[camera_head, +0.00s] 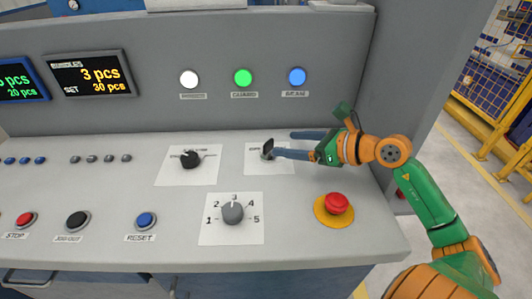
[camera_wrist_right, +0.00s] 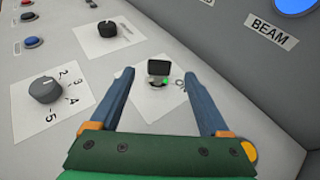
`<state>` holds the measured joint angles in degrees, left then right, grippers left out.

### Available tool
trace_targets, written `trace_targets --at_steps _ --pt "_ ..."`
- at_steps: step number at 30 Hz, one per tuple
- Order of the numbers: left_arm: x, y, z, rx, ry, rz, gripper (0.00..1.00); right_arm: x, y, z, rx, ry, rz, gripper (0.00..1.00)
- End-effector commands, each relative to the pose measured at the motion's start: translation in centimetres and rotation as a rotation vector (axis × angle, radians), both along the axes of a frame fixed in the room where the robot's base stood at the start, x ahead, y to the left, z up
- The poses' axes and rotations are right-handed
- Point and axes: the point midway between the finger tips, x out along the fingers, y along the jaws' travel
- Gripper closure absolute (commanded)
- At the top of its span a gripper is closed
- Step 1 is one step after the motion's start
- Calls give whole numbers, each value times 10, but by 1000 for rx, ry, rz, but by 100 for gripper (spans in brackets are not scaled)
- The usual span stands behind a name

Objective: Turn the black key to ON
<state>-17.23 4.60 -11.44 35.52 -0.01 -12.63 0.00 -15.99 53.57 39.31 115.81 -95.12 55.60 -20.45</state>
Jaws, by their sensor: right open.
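The black key (camera_head: 267,147) stands in a lock on a white label plate (camera_head: 256,165) on the sloping console top. In the right wrist view the black key (camera_wrist_right: 159,68) sits in a grey lock, with a green mark beside it. My right gripper (camera_head: 285,144) reaches in from the right, open and empty. In the wrist view the right gripper's blue-grey fingers (camera_wrist_right: 156,73) are spread, with the key between the tips. In the head view one fingertip overlaps the key's right side; contact cannot be told. My left gripper is not in view.
A black selector (camera_head: 190,159) is left of the key. A grey numbered dial (camera_head: 233,212) and a red emergency button (camera_head: 336,203) lie nearer the front. The upright panel (camera_head: 240,50) with white, green and blue lamps rises behind.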

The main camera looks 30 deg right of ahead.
Motion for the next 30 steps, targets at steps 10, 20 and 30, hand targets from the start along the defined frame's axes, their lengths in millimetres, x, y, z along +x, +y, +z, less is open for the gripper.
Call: trace_targets --at_steps 10,20,30 --pt "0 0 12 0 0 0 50 38 14 -14 2 -2 1 20" --pt "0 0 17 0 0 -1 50 62 23 -28 0 -1 0 20" --pt "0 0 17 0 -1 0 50 62 23 -29 0 0 0 60"
